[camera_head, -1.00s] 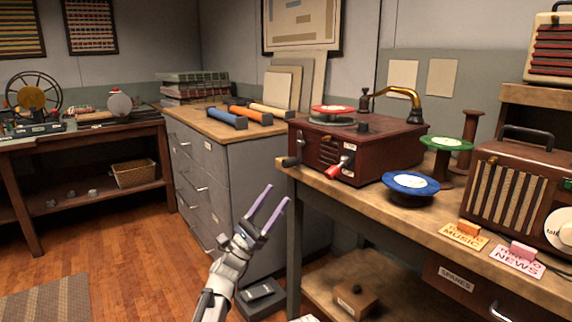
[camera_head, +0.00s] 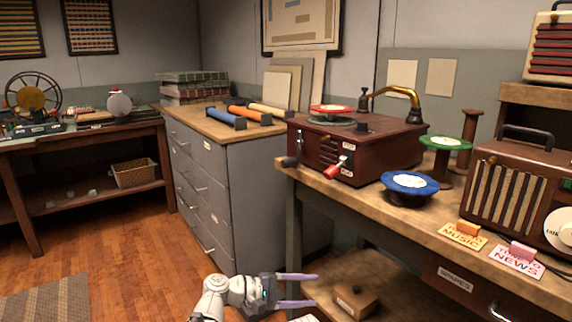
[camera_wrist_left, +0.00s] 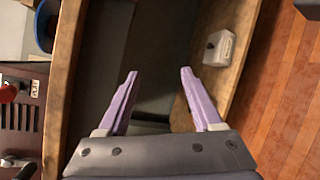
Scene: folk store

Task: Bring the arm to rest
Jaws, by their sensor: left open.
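My left gripper (camera_head: 316,290) is low in the head view, in front of the workbench's lower shelf, with its fingers pointing right. In the left wrist view its two purple fingers (camera_wrist_left: 158,76) are spread apart with nothing between them. The fingers seem clear of the bench edge and the lower shelf, though the exact gap cannot be told. My right gripper is not in view.
The wooden workbench (camera_head: 330,190) carries a red record player (camera_head: 350,150), a blue disc (camera_head: 410,182) and a radio (camera_head: 515,190). A small box (camera_head: 355,300) sits on its lower shelf. A grey drawer cabinet (camera_head: 235,200) stands behind. The floor (camera_head: 130,260) at left is open.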

